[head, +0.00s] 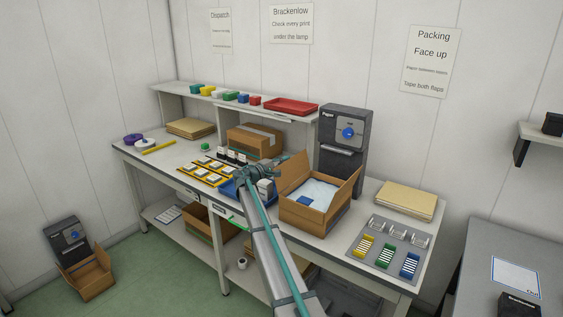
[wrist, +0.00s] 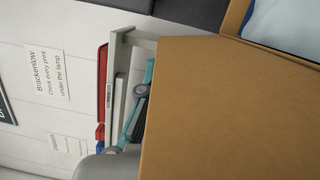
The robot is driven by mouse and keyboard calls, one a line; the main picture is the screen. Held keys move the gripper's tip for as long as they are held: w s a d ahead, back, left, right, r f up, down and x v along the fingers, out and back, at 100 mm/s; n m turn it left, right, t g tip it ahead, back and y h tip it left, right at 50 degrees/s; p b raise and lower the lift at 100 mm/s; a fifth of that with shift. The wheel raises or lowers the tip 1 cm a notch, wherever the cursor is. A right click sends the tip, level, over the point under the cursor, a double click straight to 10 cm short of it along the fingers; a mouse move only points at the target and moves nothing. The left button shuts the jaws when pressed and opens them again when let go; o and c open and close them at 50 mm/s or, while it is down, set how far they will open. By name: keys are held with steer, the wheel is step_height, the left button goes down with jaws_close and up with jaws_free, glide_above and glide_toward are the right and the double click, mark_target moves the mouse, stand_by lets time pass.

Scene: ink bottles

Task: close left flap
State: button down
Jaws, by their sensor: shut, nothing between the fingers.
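The open cardboard box (head: 306,216) stands on the bench, with white paper (head: 318,190) and a small blue item (head: 305,202) inside. Its left flap (head: 293,171) stands raised, and the right flap (head: 348,189) is also up. My gripper (head: 283,158) is at the outer left side of the left flap, near its upper edge. In the wrist view a large cardboard flap (wrist: 230,110) fills the right side and partly hides the gripper's teal finger (wrist: 140,95). The gripper is shut and empty. I cannot tell whether it touches the flap.
A dark dispenser marked Paper (head: 343,145) stands behind the box. A blue tray (head: 230,190) lies left of it, under my arm. A closed carton (head: 254,141) stands below the shelf with the red tray (head: 291,107). A grey rack (head: 383,247) and a yellowish stack (head: 405,200) are to the right.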

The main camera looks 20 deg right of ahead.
mark_target(291, 172)
steer(key=shift+s+f+b, duration=0.1)
steer(key=shift+b, duration=0.25)
steer(key=s+m+b, duration=0.1)
steer(key=b, duration=0.1)
steer(key=s+d+m+b, duration=0.1)
steer(key=b, duration=0.2)
steer(key=s+m+b, duration=0.1)
steer(key=b, duration=0.1)
steer(key=shift+d+r+m+g+y, duration=0.2)
steer(key=shift+d+m+g+y, duration=0.1)
steer(key=shift+d+m+y, duration=0.1)
steer(key=s+d+f+m+y+b, duration=0.1)
steer(key=s+d+m+b, duration=0.1)
steer(key=s+m+b, duration=0.2)
steer(key=s+d+f+m+t+y+b, duration=0.1)
steer(key=s+d+m+b, duration=0.2)
steer(key=b, duration=0.7)
steer(key=shift+s+f+m, duration=0.25)
steer(key=shift+s+m, duration=0.2)
steer(key=shift+m, duration=0.35)
steer(key=shift+b, duration=0.35)
steer(key=shift+s+a, duration=0.1)
